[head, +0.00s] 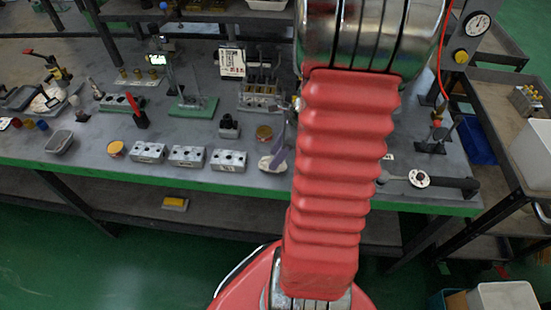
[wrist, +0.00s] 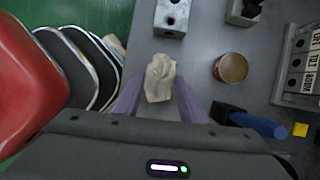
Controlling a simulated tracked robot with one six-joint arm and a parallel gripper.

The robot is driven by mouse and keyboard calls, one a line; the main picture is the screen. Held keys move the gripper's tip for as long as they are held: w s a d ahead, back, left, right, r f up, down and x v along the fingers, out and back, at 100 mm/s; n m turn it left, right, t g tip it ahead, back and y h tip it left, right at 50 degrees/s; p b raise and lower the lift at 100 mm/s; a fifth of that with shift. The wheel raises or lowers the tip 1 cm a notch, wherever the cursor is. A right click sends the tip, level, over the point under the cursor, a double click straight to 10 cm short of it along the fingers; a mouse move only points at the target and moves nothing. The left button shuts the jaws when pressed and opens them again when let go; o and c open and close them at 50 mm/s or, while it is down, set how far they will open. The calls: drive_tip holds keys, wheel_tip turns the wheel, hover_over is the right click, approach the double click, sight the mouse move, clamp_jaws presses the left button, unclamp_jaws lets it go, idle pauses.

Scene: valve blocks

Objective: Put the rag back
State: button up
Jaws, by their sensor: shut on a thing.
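A crumpled cream rag (wrist: 160,78) sits between the purple fingers of my gripper (wrist: 160,88) in the wrist view. The fingers are shut on it. In the head view the rag (head: 268,163) shows as a pale patch near the bench's front edge, beside one purple finger (head: 280,147). My red arm hides much of the gripper there. I cannot tell whether the rag touches the bench or hangs just above it.
A grey bench (head: 100,165) with a green front edge holds several metal valve blocks (head: 229,160) left of the rag. A round tin (wrist: 230,68) stands close by, also visible in the head view (head: 264,133). A grey tray (head: 59,142) lies far left; a black-handled tool (head: 445,182) lies right.

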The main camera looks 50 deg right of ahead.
drive_tip(key=shift+f, duration=1)
drive_tip(key=o, duration=1)
drive_tip(key=shift+c, duration=0.2)
drive_tip(key=v, duration=1.2)
